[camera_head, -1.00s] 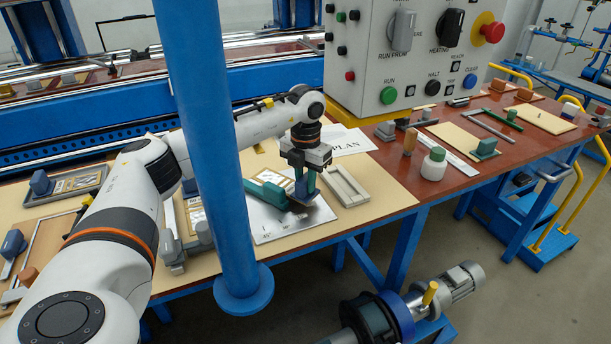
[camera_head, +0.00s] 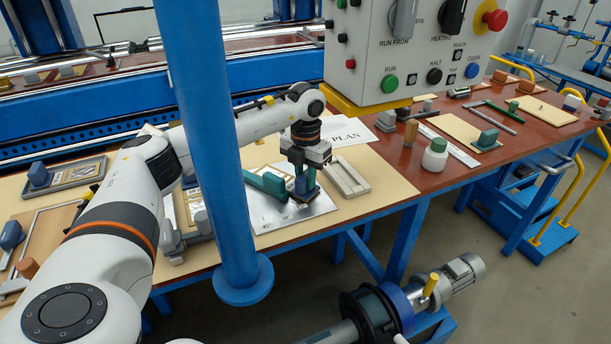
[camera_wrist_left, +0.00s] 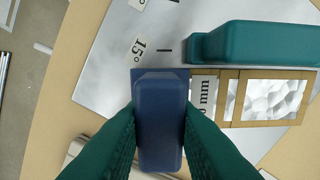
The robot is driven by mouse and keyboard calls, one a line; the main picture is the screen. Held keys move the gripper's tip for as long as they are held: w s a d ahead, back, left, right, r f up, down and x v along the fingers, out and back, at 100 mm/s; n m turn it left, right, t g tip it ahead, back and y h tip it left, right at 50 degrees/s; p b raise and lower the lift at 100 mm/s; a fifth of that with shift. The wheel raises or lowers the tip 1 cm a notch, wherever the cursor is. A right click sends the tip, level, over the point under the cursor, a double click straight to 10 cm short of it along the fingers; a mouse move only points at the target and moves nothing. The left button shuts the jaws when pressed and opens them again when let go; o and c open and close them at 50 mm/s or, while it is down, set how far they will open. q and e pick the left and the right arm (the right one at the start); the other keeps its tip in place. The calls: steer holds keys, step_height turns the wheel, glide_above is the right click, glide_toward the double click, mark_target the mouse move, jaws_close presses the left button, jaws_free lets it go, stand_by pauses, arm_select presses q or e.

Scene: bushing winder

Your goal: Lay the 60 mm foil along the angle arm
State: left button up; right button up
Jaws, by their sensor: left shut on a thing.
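My left gripper (camera_head: 303,180) is shut on the blue grip block (camera_wrist_left: 160,120) of the foil piece, over the metal angle plate (camera_head: 270,218). The block also shows in the head view (camera_head: 304,190). In the wrist view the foil (camera_wrist_left: 270,100) is a silvery strip in a tan frame, with a label partly hidden so that only "0 mm" reads. The green angle arm (camera_wrist_left: 255,43) runs along the foil's upper edge, close and nearly parallel; I cannot tell whether they touch. The arm also shows in the head view (camera_head: 264,185). My right gripper is not in view.
A blue post (camera_head: 215,150) stands in front of the bench. The control box (camera_head: 410,50) overhangs the bench behind.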

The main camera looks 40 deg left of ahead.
arm_select(q)
steer(key=shift+f, duration=0.25)
steer(key=o, duration=1.1)
steer(key=shift+c, duration=0.2)
step_height(320, 180, up, 12)
steer(key=b, duration=0.1)
